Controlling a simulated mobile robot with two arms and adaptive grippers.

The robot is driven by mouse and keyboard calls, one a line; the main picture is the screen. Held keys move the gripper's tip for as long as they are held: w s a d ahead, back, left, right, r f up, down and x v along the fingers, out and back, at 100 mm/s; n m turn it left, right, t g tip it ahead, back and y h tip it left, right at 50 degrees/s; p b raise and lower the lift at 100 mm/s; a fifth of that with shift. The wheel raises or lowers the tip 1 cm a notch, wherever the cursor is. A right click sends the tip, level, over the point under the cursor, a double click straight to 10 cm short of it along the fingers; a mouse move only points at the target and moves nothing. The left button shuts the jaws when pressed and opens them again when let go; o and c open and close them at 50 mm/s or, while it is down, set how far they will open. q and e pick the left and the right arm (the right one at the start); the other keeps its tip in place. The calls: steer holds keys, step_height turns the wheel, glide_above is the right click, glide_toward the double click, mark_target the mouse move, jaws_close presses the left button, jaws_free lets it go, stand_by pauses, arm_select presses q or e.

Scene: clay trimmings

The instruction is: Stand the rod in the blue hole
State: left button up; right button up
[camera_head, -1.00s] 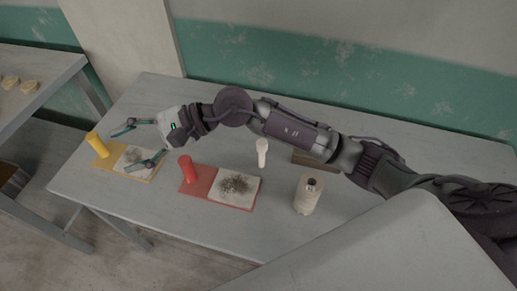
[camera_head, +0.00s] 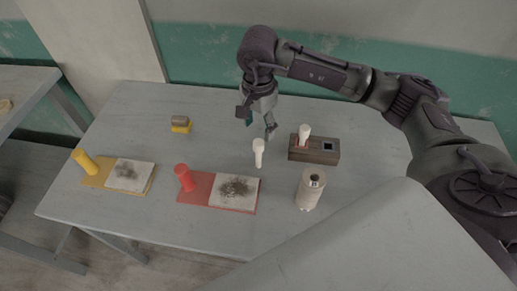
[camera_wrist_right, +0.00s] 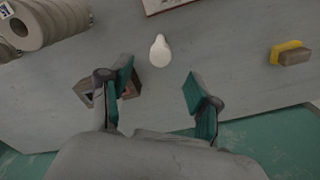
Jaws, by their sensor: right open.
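A dark brown block (camera_head: 298,156) stands on the table with two square openings in its top. The right opening (camera_head: 328,147) has a blue-grey look and appears empty. A white-topped rod (camera_head: 305,131) stands upright in the left, reddish one. My right gripper (camera_head: 258,124) is open and empty above and behind this piece, left of the block. In the wrist view its open fingers (camera_wrist_right: 157,80) partly hide the block (camera_wrist_right: 86,92).
A beige spool (camera_head: 311,188) stands in front of the block. A red board (camera_head: 198,187) and a yellow board (camera_head: 98,177), each with a post and a smudged tile, lie to the left. A yellow-and-brown piece (camera_head: 180,124) lies behind them, with free table around it.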

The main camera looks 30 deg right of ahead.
mark_target(258, 143)
step_height(258, 143, down, 3)
step_height(258, 143, down, 4)
steer(key=p, duration=0.2)
steer(key=shift+p, duration=0.3)
steer(key=shift+f, duration=0.65)
jaws_close()
